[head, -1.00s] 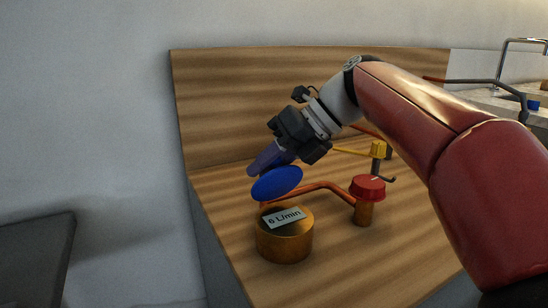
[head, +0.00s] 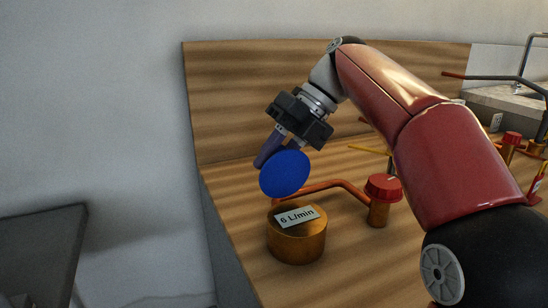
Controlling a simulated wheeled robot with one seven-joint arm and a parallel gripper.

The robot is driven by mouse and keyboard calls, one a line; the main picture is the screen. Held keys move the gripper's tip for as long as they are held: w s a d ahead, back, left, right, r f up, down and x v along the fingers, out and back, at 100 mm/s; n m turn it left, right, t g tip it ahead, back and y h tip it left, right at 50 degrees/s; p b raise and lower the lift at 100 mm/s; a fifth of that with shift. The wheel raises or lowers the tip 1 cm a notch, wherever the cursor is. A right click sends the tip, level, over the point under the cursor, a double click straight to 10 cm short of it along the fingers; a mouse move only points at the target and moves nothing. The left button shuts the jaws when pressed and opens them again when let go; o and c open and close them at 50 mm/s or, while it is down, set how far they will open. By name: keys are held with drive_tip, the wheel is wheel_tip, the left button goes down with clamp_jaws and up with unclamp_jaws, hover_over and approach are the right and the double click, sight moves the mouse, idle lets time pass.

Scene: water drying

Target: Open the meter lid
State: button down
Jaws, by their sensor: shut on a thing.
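The meter (head: 297,243) is a round brass body on the wooden counter, with a white label reading "6 L/min" on its top. The blue disc-shaped meter lid (head: 285,174) stands tilted up above the back of the meter, its flat face toward the camera. The meter's top is uncovered. My gripper (head: 272,152) comes down from behind the lid and is shut on it at its upper left. The lid hides part of the fingertips, and any hinge is hidden.
An orange pipe (head: 325,186) runs from behind the meter to a red-capped valve (head: 384,188) at its right. More pipes and a red-capped fitting (head: 511,138) stand farther right. A wooden backboard (head: 230,100) rises behind. A dark grey surface (head: 40,250) is at lower left.

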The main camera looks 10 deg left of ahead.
drive_tip(key=c, duration=1.2)
unclamp_jaws()
drive_tip(key=shift+w+d+r, duration=0.15)
drive_tip(key=shift+d+r, duration=0.05)
drive_tip(key=shift+r, duration=0.05)
drive_tip(key=o, duration=0.7)
drive_tip(key=w+d, duration=0.1)
drive_tip(key=d, duration=0.1)
drive_tip(key=w+d, duration=0.1)
drive_tip(key=d, duration=0.1)
drive_tip(key=w+d, duration=0.1)
drive_tip(key=d, duration=0.1)
drive_tip(key=shift+w+d+r, duration=0.1)
drive_tip(key=shift+w+d, duration=0.15)
drive_tip(key=shift+d, duration=0.05)
drive_tip(key=shift+w+d, duration=0.3)
drive_tip(key=shift+d, duration=0.2)
drive_tip(key=shift+w+d, duration=0.25)
drive_tip(key=shift+d, duration=0.25)
drive_tip(key=c, duration=0.7)
drive_tip(key=shift+w+d, duration=0.25)
drive_tip(key=shift+d, duration=0.35)
drive_tip(key=shift+w+d, duration=0.25)
drive_tip(key=shift+d, duration=0.35)
drive_tip(key=shift+s, duration=0.1)
